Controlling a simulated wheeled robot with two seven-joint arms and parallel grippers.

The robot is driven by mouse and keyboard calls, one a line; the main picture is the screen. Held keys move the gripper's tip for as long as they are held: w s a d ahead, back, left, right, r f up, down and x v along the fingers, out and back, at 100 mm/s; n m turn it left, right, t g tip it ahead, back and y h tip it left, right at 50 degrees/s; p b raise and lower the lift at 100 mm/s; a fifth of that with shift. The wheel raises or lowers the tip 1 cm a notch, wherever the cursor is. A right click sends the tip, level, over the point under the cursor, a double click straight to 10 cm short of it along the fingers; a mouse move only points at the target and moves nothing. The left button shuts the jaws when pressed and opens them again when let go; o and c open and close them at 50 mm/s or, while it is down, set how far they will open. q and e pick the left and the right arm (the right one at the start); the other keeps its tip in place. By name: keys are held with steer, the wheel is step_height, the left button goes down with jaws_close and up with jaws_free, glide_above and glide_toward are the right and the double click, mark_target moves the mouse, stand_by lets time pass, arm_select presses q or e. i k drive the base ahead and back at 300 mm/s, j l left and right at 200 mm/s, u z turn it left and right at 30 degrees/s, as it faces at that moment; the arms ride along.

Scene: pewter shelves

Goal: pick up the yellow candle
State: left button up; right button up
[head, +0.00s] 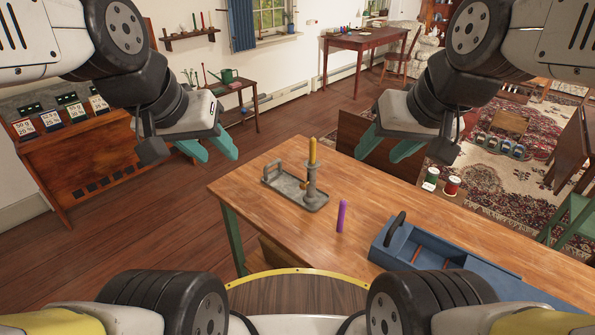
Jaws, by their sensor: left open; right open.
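The yellow candle (312,151) stands upright in a grey metal candlestick (311,185). The candlestick rises from a grey tray-like base (282,184) with a handle, on the wooden table (254,213). My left gripper (216,147) is open and empty, left of the candle and out beyond the table's left edge. My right gripper (387,147) is open and empty, right of the candle and apart from it.
A purple candle (341,216) stands upright on the table in front of the candlestick. A blue toolbox (384,260) with a dark handle sits at the right. Green (431,178) and red (452,186) spools are at the right. The table's near left is clear.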

mark_target(312, 141)
steer(key=z, duration=0.45)
steer(key=i+j+z, duration=0.15)
steer(key=j+z, duration=0.6)
steer(key=j, duration=0.15)
steer(key=j+z, duration=0.2)
steer(key=j, duration=1.45)
steer(key=i, duration=0.05)
